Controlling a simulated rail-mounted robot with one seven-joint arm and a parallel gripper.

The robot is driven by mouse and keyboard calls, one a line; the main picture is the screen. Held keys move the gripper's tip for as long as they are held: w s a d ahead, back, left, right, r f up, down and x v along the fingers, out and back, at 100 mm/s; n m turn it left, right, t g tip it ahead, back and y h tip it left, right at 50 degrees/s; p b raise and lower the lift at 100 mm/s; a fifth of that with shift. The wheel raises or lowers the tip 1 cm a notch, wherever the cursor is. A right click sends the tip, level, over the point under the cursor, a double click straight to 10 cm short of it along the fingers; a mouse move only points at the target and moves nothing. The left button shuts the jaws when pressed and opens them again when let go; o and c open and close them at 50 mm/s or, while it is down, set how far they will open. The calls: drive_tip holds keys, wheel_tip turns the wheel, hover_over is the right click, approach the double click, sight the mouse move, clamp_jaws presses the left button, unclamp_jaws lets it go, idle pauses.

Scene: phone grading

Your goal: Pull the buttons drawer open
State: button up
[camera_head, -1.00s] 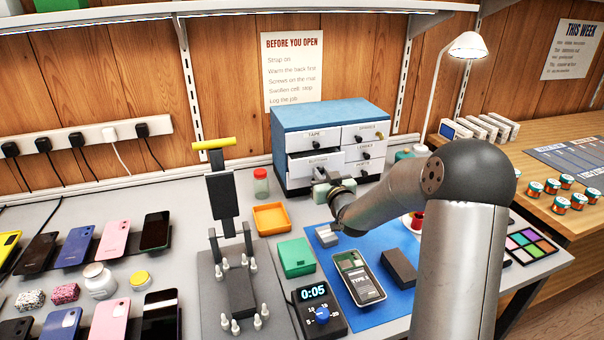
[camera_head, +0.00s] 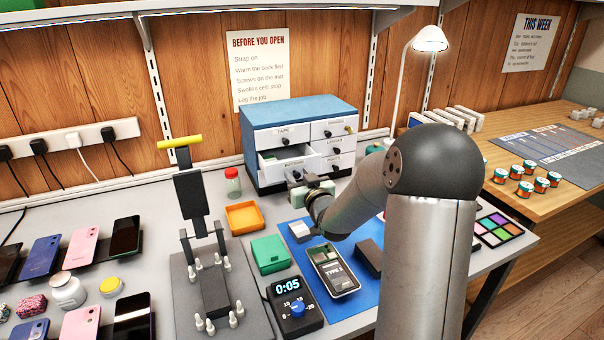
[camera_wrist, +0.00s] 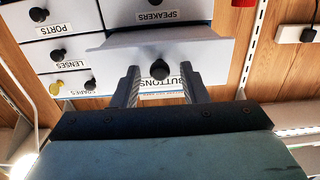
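The buttons drawer (camera_head: 294,165) is in the left column of the blue-topped cabinet (camera_head: 290,109). It stands out from the cabinet, and part of its inside shows. My gripper (camera_head: 299,187) is right in front of it. In the wrist view, the dark knob (camera_wrist: 160,70) of the drawer lies between my fingertips, with a visible gap on each side. The fingers are apart, and I see no grip on the knob. The drawer's label (camera_wrist: 163,85) is partly hidden by a finger. The other drawers look shut.
A red-lidded jar (camera_head: 233,183) and an orange tray (camera_head: 245,216) stand left of the cabinet. A blue mat (camera_head: 300,265) with an opened phone (camera_head: 332,270) lies in front. A press with a yellow handle (camera_head: 180,142) is at left.

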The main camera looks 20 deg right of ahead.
wheel_tip(320, 180, up, 3)
drive_tip(key=shift+f, duration=0.1)
drive_tip(key=s+a+r+p, duration=0.2)
drive_tip(key=s+r, duration=0.8)
drive_tip(key=s, duration=0.3)
drive_tip(key=shift+s+a, duration=0.3)
drive_tip(key=shift+s, duration=0.1)
